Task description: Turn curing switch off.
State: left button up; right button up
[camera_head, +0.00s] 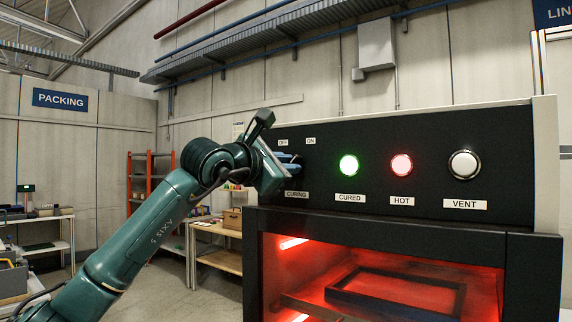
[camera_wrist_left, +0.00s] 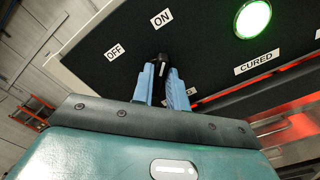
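The curing switch (camera_wrist_left: 161,66) is a small black knob with a white mark on the black panel, below the ON label (camera_wrist_left: 161,18) and to the right of the OFF label (camera_wrist_left: 115,52) in the left wrist view. Its white mark points roughly toward ON. My left gripper (camera_wrist_left: 161,80) has its blue fingers on both sides of the knob, close against it, and appears shut on it. In the head view my left gripper (camera_head: 290,160) is at the panel above the CURING label (camera_head: 297,194), hiding most of the switch. My right gripper is not in view.
To the right on the panel are a lit green CURED lamp (camera_head: 349,165), a lit red HOT lamp (camera_head: 401,165) and a white VENT button (camera_head: 464,164). Below, the oven opening (camera_head: 400,265) glows red. Shelves and tables stand at the back left.

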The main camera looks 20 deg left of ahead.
pick_arm(q)
grip_shut()
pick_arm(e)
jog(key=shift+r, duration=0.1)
pick_arm(q)
jog(key=shift+n+b, duration=0.3)
jog(key=shift+n, duration=0.1)
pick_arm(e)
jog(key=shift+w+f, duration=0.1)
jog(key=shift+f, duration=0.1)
pick_arm(q)
jog(key=shift+w+a+n+b, duration=0.15)
jog(key=shift+n+b, duration=1.55)
jog(key=shift+n, duration=2.55)
jog(key=shift+s+a+n+b, duration=0.15)
jog(key=shift+n+b, duration=1.55)
jog(key=shift+n, duration=2.55)
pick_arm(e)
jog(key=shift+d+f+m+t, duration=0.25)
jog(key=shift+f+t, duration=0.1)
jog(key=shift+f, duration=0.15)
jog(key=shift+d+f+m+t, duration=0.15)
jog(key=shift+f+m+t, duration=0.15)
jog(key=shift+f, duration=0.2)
pick_arm(q)
jog(key=shift+w, duration=0.1)
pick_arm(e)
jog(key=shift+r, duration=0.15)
